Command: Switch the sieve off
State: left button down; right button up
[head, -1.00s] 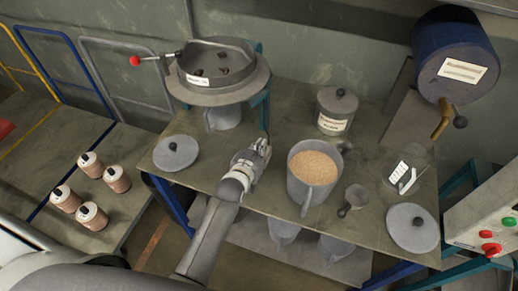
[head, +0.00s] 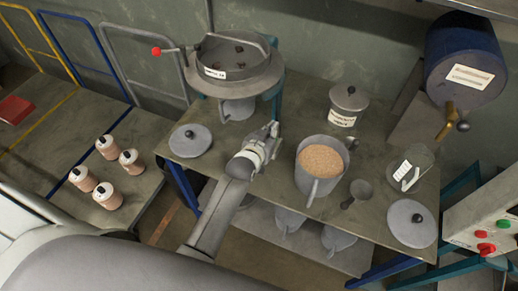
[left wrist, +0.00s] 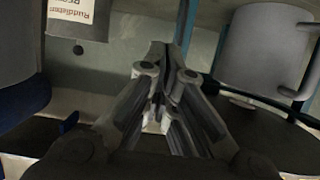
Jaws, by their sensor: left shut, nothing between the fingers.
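The sieve (head: 262,82) is a round grey pan on a stand at the back left of the table in the head view, with several dark pieces in it. A lever with a red ball (head: 156,51) sticks out at its left. My left gripper (head: 272,131) is shut and empty, low in front of the sieve's right side and left of the jug of grain. In the left wrist view its closed fingers (left wrist: 164,60) point forward, and a grey vessel with a handle (left wrist: 268,48) stands to the right. My right gripper is not in view.
The jug of grain (head: 310,181), a scoop (head: 357,194), a labelled canister (head: 348,104) and two lids stand on the table (head: 245,200). A control box (head: 485,215) with red and green buttons is at the right. Several jars (head: 107,194) stand at the left.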

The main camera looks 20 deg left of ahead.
pick_arm(q)
jog(key=s+b, duration=0.2)
jog(key=s, duration=0.7)
jog(key=shift+s+a+r+b, duration=0.15)
jog(key=shift+s+r+b, duration=0.15)
jog(key=shift+s+r, duration=0.15)
